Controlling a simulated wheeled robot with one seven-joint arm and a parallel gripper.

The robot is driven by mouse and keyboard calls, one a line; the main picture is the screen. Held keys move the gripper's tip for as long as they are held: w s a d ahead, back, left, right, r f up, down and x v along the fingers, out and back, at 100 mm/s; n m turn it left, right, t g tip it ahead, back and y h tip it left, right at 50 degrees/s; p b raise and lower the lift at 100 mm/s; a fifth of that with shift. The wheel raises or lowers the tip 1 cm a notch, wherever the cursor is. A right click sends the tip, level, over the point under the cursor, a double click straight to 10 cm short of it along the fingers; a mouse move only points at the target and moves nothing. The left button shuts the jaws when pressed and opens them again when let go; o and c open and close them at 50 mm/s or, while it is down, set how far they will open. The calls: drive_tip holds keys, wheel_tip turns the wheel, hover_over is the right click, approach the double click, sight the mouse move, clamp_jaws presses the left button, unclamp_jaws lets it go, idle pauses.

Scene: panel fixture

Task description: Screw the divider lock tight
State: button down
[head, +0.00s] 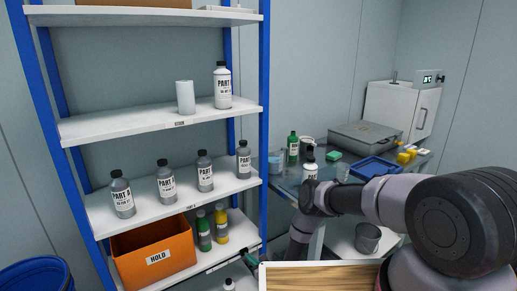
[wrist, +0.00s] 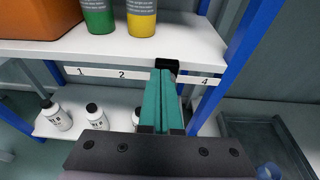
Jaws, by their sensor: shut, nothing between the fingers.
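A small black block (wrist: 168,65), which looks like the divider lock, sits at the front edge of the shelf, on the numbered strip (wrist: 100,73) between 2 and 4. My gripper (wrist: 165,74) has teal fingers pressed together, with nothing between them. Its tips are right at the block in the wrist view and hide its lower part; I cannot tell whether they touch it. No divider panel is clear. In the head view my gripper (head: 249,261) is small and dark by the lower shelf's right front corner, and the lock cannot be made out there.
Green (wrist: 98,15) and yellow (wrist: 141,17) bottles stand on the shelf behind the strip, beside the orange HOLD bin (head: 153,253). A blue rack post (wrist: 240,60) rises close to the right of my fingers.

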drive_tip(key=shift+w+a, duration=0.5)
drive_tip(key=shift+w, duration=0.3)
drive_tip(key=shift+f, duration=0.25)
drive_tip(key=shift+w+d+r, duration=0.1)
drive_tip(key=shift+w+d, duration=0.1)
drive_tip(key=shift+d, duration=0.15)
drive_tip(key=shift+w+d, duration=0.2)
drive_tip(key=shift+d, duration=0.1)
drive_tip(key=shift+w+d, duration=0.15)
drive_tip(key=shift+d, duration=0.05)
idle(0.7)
drive_tip(key=s+d, duration=0.3)
drive_tip(key=s, duration=0.1)
drive_tip(key=shift+s+d+r, duration=0.3)
drive_tip(key=shift+s, duration=0.1)
